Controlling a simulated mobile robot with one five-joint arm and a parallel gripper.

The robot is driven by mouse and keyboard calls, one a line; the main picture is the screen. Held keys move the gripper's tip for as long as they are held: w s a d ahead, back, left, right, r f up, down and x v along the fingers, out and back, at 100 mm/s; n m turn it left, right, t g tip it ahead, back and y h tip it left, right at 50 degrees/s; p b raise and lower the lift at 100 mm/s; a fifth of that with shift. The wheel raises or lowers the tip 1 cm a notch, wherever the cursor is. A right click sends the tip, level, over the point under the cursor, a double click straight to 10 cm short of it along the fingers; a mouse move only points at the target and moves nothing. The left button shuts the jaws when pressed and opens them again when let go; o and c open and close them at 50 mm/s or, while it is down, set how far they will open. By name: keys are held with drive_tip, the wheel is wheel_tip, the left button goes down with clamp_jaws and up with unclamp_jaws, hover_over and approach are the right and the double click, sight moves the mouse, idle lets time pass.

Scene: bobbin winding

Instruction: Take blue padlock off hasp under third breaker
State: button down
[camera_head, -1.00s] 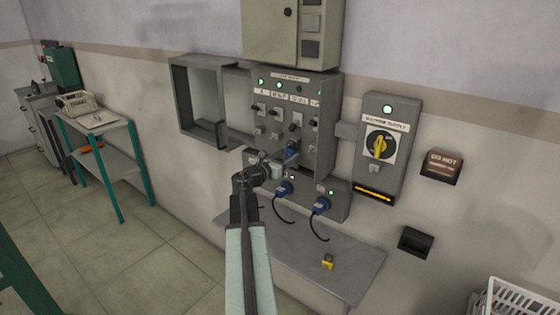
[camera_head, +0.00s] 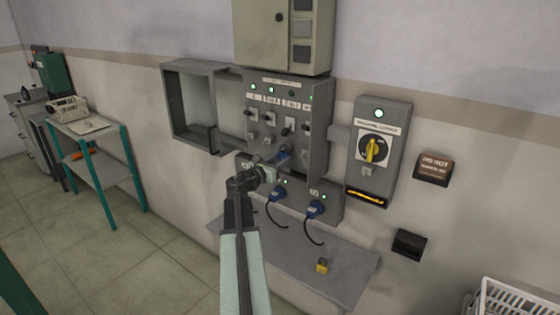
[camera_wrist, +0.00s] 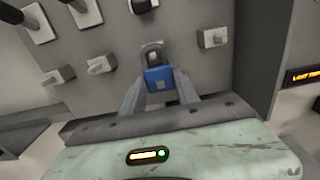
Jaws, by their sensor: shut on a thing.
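The blue padlock (camera_head: 283,154) is at the lower part of the grey breaker panel (camera_head: 318,140), below the breaker levers. In the wrist view the padlock body (camera_wrist: 159,79) sits between the two fingers of my gripper (camera_wrist: 158,84), which are shut on its sides. Its grey shackle (camera_wrist: 152,52) stands up at the hasp; I cannot tell whether it is still threaded through it. In the head view my gripper (camera_head: 276,162) reaches up to the panel from below, and its fingertips are hard to make out there.
Blue plugs with black cables (camera_head: 315,209) hang below the panel. A grey shelf (camera_head: 345,272) bears a yellow padlock (camera_head: 322,266). An isolator box with a yellow handle (camera_head: 373,150) is to the right. Other hasps (camera_wrist: 213,37) flank the padlock.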

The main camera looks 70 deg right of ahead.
drive_tip(key=shift+r+p, duration=0.35)
drive_tip(key=shift+r, duration=0.05)
drive_tip(key=shift+a, duration=0.1)
idle(0.3)
drive_tip(key=v, duration=0.5)
drive_tip(key=shift+a, duration=0.4)
idle(0.5)
drive_tip(key=shift+w, duration=0.2)
